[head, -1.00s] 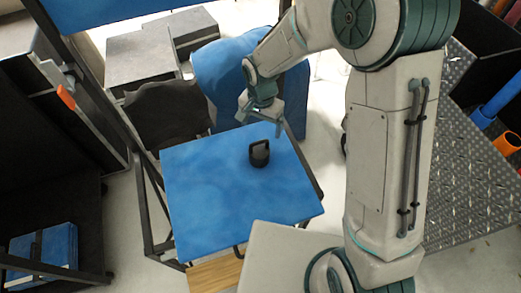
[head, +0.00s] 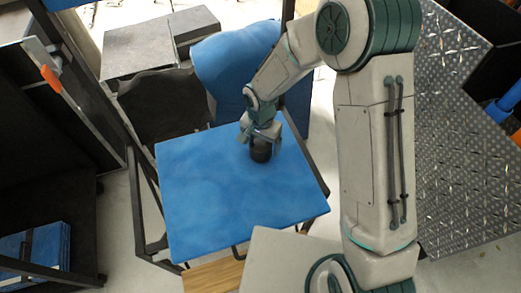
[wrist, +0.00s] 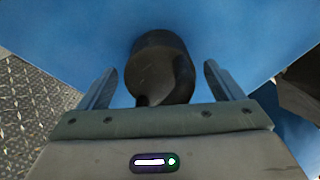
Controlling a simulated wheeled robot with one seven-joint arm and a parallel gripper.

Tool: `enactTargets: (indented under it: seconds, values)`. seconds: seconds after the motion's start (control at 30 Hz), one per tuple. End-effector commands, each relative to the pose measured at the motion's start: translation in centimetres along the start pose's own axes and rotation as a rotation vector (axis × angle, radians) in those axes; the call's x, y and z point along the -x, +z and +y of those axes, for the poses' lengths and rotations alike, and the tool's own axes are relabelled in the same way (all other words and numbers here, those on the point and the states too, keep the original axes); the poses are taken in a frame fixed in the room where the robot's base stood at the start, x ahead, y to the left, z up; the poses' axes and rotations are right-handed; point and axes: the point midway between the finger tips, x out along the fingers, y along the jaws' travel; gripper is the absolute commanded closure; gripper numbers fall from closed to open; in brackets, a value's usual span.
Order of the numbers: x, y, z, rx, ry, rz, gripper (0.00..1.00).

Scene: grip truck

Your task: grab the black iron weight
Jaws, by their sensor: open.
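The black iron weight (head: 261,153) stands on the blue tabletop (head: 215,195), near its far right part in the head view. It is a dark cylinder with a handle-like loop, and it also shows in the wrist view (wrist: 158,62). My gripper (head: 262,140) is at the top of the weight, and it hides the weight's upper part in the head view. In the wrist view the two fingers of my gripper (wrist: 160,85) are apart, one on each side of the weight, with blue showing between each finger and the weight.
The tabletop around the weight is clear. A blue-covered chair-like shape (head: 235,65) stands behind the table. Dark grey boxes (head: 150,50) are at the back left. A metal diamond-plate surface (head: 460,150) lies to the right, and a dark cart with blue items (head: 40,250) is at the lower left.

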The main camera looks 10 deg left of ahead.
Motion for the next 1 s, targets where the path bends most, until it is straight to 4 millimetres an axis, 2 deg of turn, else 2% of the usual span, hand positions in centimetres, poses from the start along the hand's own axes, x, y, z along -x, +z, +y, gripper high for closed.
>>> enactTargets:
  seconds: [0.17, 0.4, 0.47, 0.5, 0.83, 1.0]
  values:
    - [0.1, 0.0, 0.0, 0.000, -0.001, 0.001, 0.13]
    - [0.1, 0.0, 0.0, 0.001, -0.001, 0.000, 0.80]
    - [0.1, 0.0, 0.0, 0.001, -0.001, 0.000, 0.96]
    - [0.1, 0.0, 0.0, 0.001, -0.001, 0.000, 1.00]
    - [0.7, -0.1, -0.1, 0.001, -0.004, 0.004, 1.00]
    - [2.3, -0.1, -0.2, 0.002, -0.005, 0.005, 1.00]
